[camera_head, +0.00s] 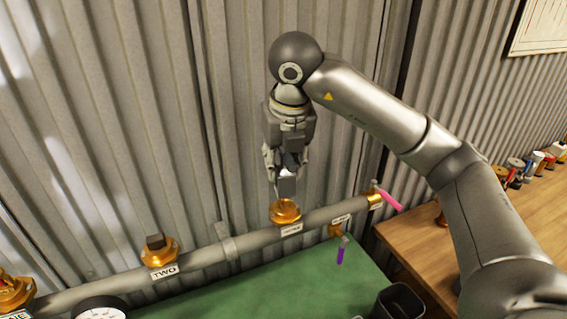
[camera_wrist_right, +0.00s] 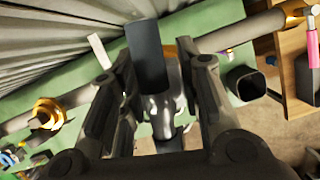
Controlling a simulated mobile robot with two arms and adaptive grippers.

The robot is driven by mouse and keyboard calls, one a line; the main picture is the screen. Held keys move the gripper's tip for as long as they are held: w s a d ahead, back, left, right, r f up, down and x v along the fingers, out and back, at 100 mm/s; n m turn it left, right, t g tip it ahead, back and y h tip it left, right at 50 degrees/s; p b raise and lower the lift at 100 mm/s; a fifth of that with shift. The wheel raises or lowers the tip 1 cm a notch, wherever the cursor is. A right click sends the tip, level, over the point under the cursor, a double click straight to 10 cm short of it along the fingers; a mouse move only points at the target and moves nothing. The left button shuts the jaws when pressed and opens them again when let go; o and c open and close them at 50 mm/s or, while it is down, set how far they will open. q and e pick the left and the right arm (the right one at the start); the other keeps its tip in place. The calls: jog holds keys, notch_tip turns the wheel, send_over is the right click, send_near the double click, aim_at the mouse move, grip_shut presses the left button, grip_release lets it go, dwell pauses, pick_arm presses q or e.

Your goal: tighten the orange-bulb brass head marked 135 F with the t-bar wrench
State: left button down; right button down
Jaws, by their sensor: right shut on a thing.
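My right gripper (camera_head: 285,165) is shut on a grey and dark tool, which looks like the t-bar wrench (camera_head: 286,187). In the right wrist view, the wrench's dark bar (camera_wrist_right: 147,55) crosses between the fingers, with a silvery part beside it. The wrench is just above a brass fitting (camera_head: 285,211) on the grey pipe; I cannot tell whether they touch. No orange bulb or 135 F marking can be made out; the wrench and gripper may hide the head. My left gripper is not in view.
The pipe (camera_head: 205,258) runs along a corrugated wall, with a dark-topped brass fitting (camera_head: 159,250) labelled TWO and a gauge (camera_head: 100,308). Pink (camera_head: 388,199) and purple (camera_head: 341,250) handles stick out at right. A dark open container (camera_head: 398,300) stands on the green surface (camera_head: 300,290).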

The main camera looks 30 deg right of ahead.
jog(key=shift+r+p, duration=2.25)
jog(key=shift+r, duration=0.7)
jog(key=shift+f, duration=0.1)
